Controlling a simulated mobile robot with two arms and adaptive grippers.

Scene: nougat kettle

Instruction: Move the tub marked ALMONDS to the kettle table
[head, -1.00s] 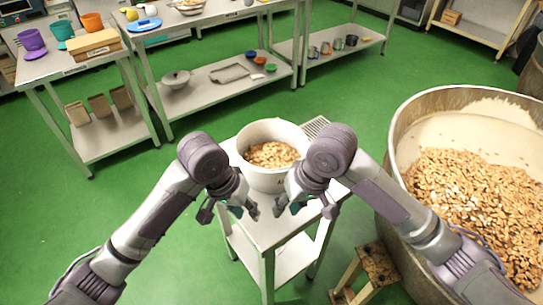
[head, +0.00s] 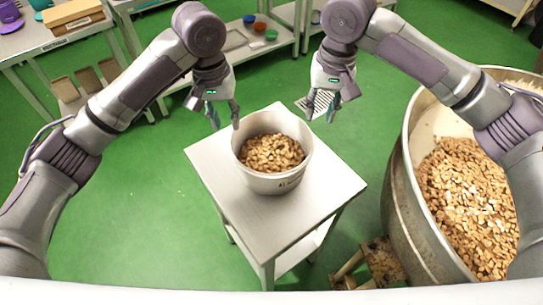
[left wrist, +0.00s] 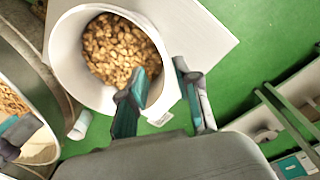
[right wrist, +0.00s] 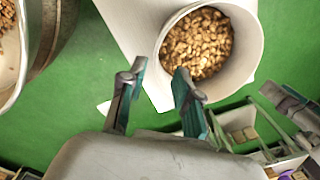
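The white tub (head: 275,184) of almonds stands upright on a small white-topped table (head: 225,165) beside the large kettle (head: 400,190). The tub also shows in the left wrist view (left wrist: 68,45) and the right wrist view (right wrist: 240,75). My left gripper (head: 224,115) is open and empty, above and behind the tub's left side. In the head view, both are apart from the tub.
The kettle, full of nut pieces (head: 465,195), stands close at the right. A small wooden step (head: 380,262) is at its foot. A bench with a wooden box (head: 72,12) and shelving stand at the back. Green floor (head: 130,230) is clear at the left.

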